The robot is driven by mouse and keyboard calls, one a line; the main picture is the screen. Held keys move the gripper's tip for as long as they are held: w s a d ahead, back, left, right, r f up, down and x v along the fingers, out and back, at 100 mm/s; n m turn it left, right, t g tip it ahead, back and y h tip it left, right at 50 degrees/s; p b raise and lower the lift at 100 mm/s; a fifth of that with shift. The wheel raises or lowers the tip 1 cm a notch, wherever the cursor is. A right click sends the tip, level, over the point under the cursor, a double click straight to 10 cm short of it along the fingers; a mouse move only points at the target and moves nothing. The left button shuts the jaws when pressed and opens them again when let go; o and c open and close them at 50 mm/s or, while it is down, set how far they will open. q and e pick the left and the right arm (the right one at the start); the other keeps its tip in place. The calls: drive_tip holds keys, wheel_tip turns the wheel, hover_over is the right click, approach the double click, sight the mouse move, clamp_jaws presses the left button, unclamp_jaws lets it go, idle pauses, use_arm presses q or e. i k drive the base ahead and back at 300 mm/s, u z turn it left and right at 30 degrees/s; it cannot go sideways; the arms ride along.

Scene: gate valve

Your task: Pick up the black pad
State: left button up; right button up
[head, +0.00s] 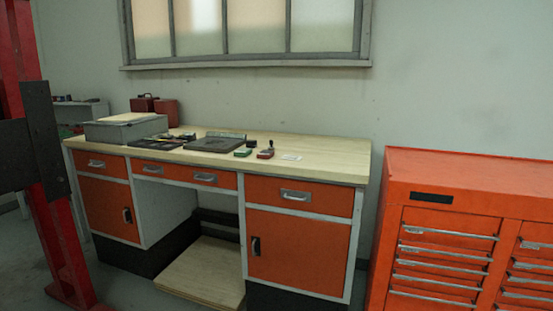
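A flat, dark square pad (212,145) lies on the light wooden top of the workbench (315,151), left of its middle. It looks black or dark grey and sits close to the front edge. Small dark items (165,140) lie just left of it, too small to make out. A small green and dark item (243,152) and a red and black item (265,153) are to its right. Neither of my grippers is in view.
A grey box (125,128) stands on the bench's left end, with red boxes (166,110) behind. An orange tool cabinet (470,185) stands at right. A red post (62,235) with a dark plate (45,140) rises at left. The bench top's right end is mostly clear.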

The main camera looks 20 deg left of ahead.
sight(250, 143)
drive_tip(key=u, duration=0.7)
drive_tip(key=i, duration=0.9)
drive_tip(key=u, duration=0.6)
drive_tip(key=i, duration=1.1)
drive_tip(key=z, duration=1.05)
drive_tip(key=i, duration=0.45)
drive_tip(key=z, duration=0.35)
